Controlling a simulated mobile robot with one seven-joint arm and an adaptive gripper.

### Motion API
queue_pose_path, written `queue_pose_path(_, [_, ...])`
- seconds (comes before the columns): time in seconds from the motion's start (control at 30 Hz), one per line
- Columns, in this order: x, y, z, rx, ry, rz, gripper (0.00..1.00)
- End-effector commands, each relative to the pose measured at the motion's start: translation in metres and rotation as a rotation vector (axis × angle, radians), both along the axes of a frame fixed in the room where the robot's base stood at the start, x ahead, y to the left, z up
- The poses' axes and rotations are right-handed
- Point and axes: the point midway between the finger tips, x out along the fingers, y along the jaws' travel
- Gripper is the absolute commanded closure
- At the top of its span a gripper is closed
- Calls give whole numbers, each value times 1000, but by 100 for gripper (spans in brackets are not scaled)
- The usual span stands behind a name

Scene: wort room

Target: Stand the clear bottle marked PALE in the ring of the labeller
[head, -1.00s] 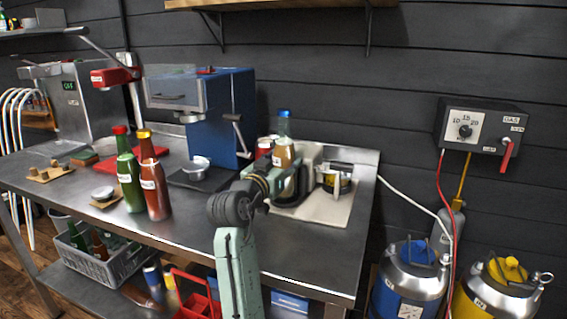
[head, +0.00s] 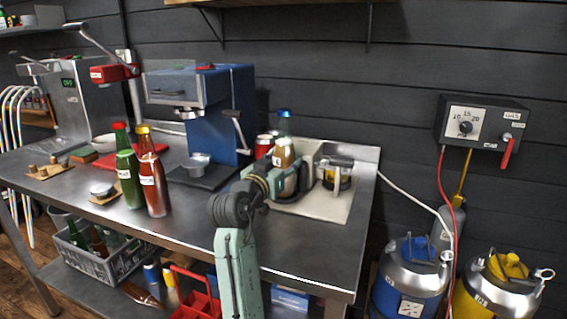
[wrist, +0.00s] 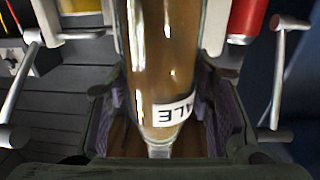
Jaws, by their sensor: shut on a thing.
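The clear bottle marked PALE (head: 284,156), with amber contents, is upright in my gripper (head: 286,182) at the right part of the bench. In the wrist view the bottle (wrist: 155,60) lies between the finger pads, with its label partly readable. The labeller (head: 335,172) has a cream base, with a dark and yellow part at its right. The bottle is over or at the left part of that base. My fingers hide its foot, so I cannot tell whether it touches the ring, which I cannot make out.
A red can (head: 264,146) and a blue-topped item (head: 284,122) are close behind the bottle. The blue machine (head: 232,105) stands left. Green (head: 128,172) and red (head: 152,178) bottles stand near the front edge. The bench right of the labeller is narrow.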

Motion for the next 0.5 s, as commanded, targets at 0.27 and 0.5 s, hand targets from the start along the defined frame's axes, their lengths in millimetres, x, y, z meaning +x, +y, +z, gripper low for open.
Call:
queue_pose_path(0.27, [-1, 0, 2, -1, -5, 0, 100])
queue_pose_path(0.5, [0, 0, -1, -1, -4, 0, 100])
